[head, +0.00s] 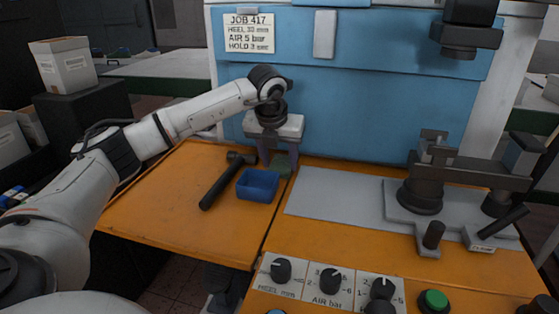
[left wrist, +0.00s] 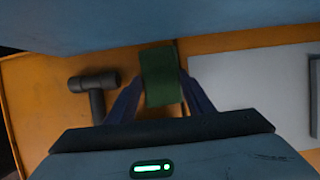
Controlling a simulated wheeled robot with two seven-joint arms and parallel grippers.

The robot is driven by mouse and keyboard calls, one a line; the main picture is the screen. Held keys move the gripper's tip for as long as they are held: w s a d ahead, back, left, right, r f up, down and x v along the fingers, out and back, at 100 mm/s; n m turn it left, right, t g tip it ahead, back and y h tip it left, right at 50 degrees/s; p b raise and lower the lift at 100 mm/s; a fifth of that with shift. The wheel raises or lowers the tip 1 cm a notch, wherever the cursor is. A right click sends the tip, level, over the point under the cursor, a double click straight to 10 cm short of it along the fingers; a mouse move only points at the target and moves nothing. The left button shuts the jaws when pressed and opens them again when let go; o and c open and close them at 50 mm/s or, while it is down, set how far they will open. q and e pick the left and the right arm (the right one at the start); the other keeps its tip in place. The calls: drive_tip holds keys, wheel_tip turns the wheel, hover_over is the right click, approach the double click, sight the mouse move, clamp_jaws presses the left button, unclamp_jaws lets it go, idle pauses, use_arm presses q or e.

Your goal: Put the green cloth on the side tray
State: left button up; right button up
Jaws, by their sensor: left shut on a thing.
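The green cloth (head: 281,166) is a small dark piece below my left gripper (head: 277,155), near the back of the bench under the blue machine front. In the left wrist view the cloth (left wrist: 160,75) lies between the two fingers of the left gripper (left wrist: 163,92), which is shut on it. I cannot tell whether the cloth touches the surface below. The cloth is just behind and right of the box. My right gripper is not in view.
A grey plate (head: 325,190) lies right of the cloth, with a dark clamp fixture (head: 425,190) on it. A panel of knobs (head: 330,281) and a green button (head: 433,300) are in front. The left part of the side surface is clear.

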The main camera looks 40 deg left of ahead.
use_arm(q)
drive_tip(key=shift+s+f, duration=0.1)
drive_tip(key=shift+f, duration=0.2)
drive_tip(key=o, duration=1.1)
drive_tip(key=shift+d+f, duration=0.1)
drive_tip(key=shift+d, duration=0.2)
drive_tip(key=shift+r, duration=0.45)
drive_tip(key=p+v, duration=0.1)
drive_tip(key=v, duration=1.1)
drive_tip(key=shift+a, duration=0.25)
